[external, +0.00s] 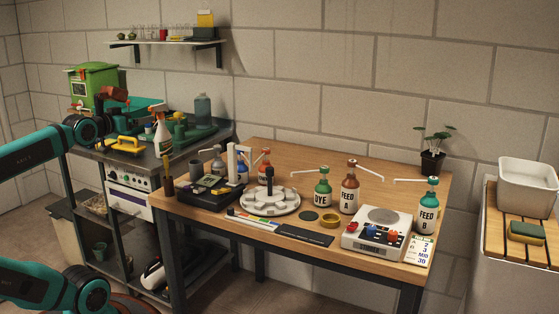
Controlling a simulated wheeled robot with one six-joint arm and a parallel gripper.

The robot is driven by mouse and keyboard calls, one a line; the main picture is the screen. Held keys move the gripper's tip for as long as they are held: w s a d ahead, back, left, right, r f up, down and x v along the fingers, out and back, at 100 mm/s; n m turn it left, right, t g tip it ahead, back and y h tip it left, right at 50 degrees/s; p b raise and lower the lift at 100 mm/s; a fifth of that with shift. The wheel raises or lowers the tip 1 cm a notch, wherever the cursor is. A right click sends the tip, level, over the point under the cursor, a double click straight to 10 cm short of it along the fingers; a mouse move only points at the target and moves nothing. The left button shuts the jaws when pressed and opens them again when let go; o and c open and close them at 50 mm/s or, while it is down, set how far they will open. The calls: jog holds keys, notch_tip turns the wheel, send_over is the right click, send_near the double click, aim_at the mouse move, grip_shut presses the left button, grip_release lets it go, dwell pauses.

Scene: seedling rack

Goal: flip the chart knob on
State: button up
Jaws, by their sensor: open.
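No knob can be clearly told as the chart knob. Another white panel with small dials (128,203) sits under the left bench. My gripper (115,94) is at the upper left over the left bench, far from the white unit. It appears open and empty, but its fingers are small and partly blend with the things behind.
Dye and feed pump bottles (349,190) stand behind the white unit. A round grey carousel (270,202) and a black tray (208,192) fill the table's left half. A spray bottle (162,132) and green bin (95,85) are near my arm. A basin (528,188) stands right.

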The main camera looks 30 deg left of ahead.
jog(key=shift+s+a, duration=0.3)
jog(key=shift+s, duration=0.05)
